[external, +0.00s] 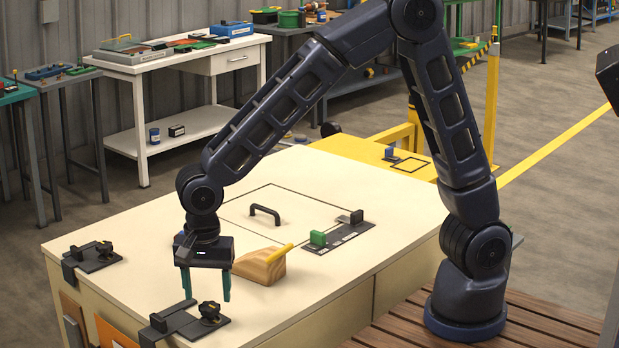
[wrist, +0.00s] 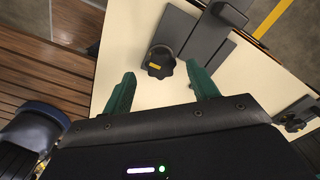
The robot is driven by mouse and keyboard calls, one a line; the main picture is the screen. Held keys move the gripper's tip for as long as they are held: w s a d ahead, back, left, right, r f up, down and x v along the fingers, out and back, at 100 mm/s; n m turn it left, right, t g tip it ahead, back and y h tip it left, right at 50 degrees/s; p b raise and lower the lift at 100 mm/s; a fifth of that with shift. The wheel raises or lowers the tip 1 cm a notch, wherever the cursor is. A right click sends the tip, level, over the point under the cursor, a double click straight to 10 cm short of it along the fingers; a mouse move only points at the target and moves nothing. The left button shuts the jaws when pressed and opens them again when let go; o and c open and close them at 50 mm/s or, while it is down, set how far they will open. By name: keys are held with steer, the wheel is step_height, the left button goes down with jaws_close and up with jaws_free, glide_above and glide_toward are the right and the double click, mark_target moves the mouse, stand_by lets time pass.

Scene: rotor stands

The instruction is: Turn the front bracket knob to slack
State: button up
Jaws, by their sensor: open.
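The front bracket (external: 172,322) is dark grey and sits at the near left edge of the cream table. Its black lobed knob (external: 209,311) stands on the plate's right end. In the wrist view the knob (wrist: 160,58) shows a small yellow mark and lies just beyond and between the fingertips. My gripper (external: 207,291) points down with two green fingers spread apart, above the knob and apparently not touching it. The open fingers (wrist: 160,72) also show in the wrist view, with nothing held between them.
A second bracket with a knob (external: 103,249) sits at the table's far left corner; its knob (wrist: 291,123) is at the wrist view's right. A wooden block (external: 259,267) with a yellow lever, a black handle (external: 265,211) and a green block (external: 318,239) stand on the table (external: 330,298).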

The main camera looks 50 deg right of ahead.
mark_target(209, 306)
steer(key=shift+f, duration=1.5)
steer(key=c, duration=1)
